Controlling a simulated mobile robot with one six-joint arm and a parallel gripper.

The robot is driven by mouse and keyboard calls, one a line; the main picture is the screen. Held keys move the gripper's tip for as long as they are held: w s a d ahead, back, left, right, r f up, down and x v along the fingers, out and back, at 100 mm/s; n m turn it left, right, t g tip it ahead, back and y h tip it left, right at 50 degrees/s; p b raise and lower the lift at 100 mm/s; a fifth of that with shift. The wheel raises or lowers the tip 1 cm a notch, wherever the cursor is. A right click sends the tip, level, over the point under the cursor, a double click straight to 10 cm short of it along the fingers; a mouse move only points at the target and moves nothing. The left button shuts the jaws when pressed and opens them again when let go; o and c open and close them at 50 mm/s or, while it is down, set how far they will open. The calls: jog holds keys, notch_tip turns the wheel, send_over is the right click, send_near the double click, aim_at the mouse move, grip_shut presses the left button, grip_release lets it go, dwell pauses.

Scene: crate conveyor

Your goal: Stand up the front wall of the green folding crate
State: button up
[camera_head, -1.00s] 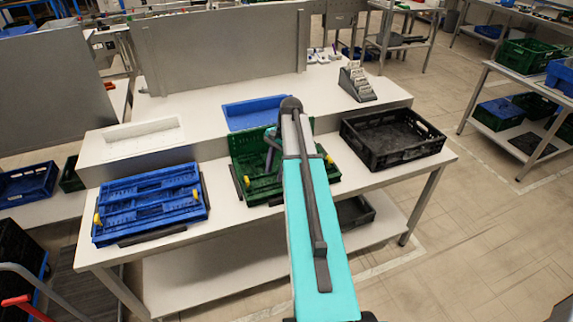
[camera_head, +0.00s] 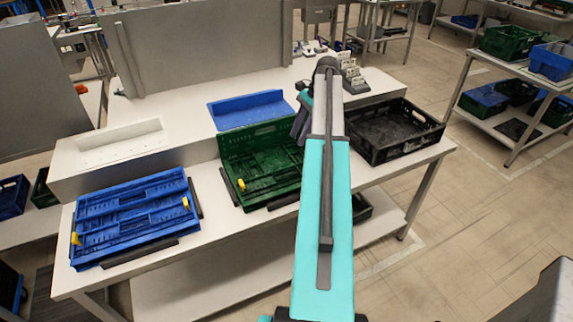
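The green folding crate (camera_head: 232,150) is on the table's middle, partly behind my arm. Its far wall stands upright. Along the near side no raised wall shows; the front wall seems to lie folded down inside, with a yellow latch (camera_head: 241,186) at the near left corner. My arm hides the crate's right end. My gripper (camera_head: 301,122) is at the crate's far right, by the end of the upright far wall. It is small and partly behind my arm, so its opening and any contact with the crate cannot be made out.
A folded blue crate (camera_head: 130,222) lies to the left, and an open black crate (camera_head: 385,152) stands to the right. A blue tray (camera_head: 250,110) and a white tray (camera_head: 125,145) sit on the raised shelf behind. Bare table separates the blue and green crates.

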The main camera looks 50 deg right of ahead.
aim_at(284, 169)
jog(key=shift+f, duration=0.2)
jog(key=shift+p+x, duration=1.95)
jog(key=shift+x, duration=4.75)
jog(key=shift+a, duration=0.1)
grip_shut()
